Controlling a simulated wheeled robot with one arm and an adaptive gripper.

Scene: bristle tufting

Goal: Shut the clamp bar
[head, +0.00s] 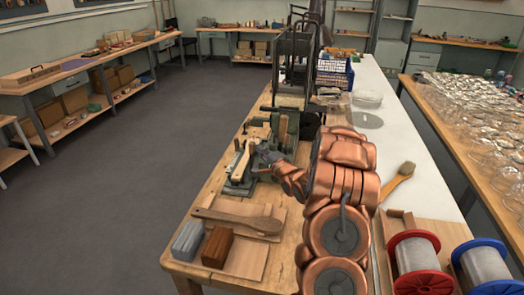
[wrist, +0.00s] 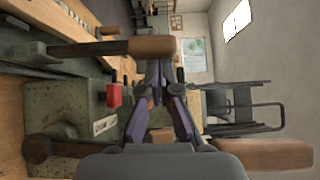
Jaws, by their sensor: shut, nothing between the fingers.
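In the head view, a green-grey fixture (head: 240,178) with a pale wooden piece (head: 240,160) on it stands on the bench. My gripper (head: 263,152) is just right of that piece, at the end of my copper-coloured arm. In the wrist view, my gripper (wrist: 156,80) has its fingers together with nothing between them. A wooden-handled bar (wrist: 152,47) crosses just beyond the fingertips; whether they touch it I cannot tell. A green-grey cast body (wrist: 62,108) with a red knob (wrist: 113,96) is to the left. Which part is the clamp bar, and its angle, are unclear.
A second wooden handle (wrist: 265,155) is close at lower right in the wrist view. A dark metal frame (head: 292,70) stands behind the fixture. A wooden paddle (head: 238,218), a grey block (head: 187,240) and a brown block (head: 217,247) lie in front. Wire spools (head: 415,262) stand at right.

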